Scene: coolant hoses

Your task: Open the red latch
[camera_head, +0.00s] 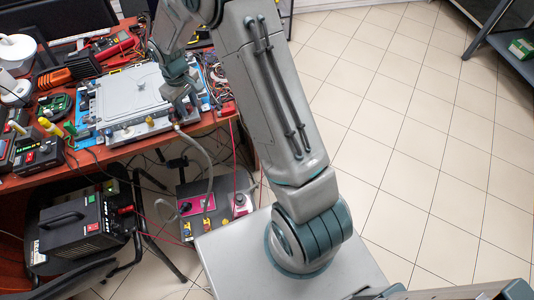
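My gripper (182,100) points down over the right front part of a light grey flat unit (125,97) on the bench. Its fingers are small and partly lost against the metal there, so their opening is unclear. The unit has blue edges, and a grey hose (195,148) runs down from a fitting at its front, just below my gripper. A small red part (227,109) shows at the bench's front right edge, right of my gripper. I cannot tell whether it is the red latch. No latch shows clearly, and my gripper hides part of the unit.
The red-brown bench (50,178) is crowded with meters, tools and loose wires. A box with a pink panel (197,203) stands below the hose. A black power unit (78,232) rests on a chair at lower left. The tiled floor (400,130) at right is clear.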

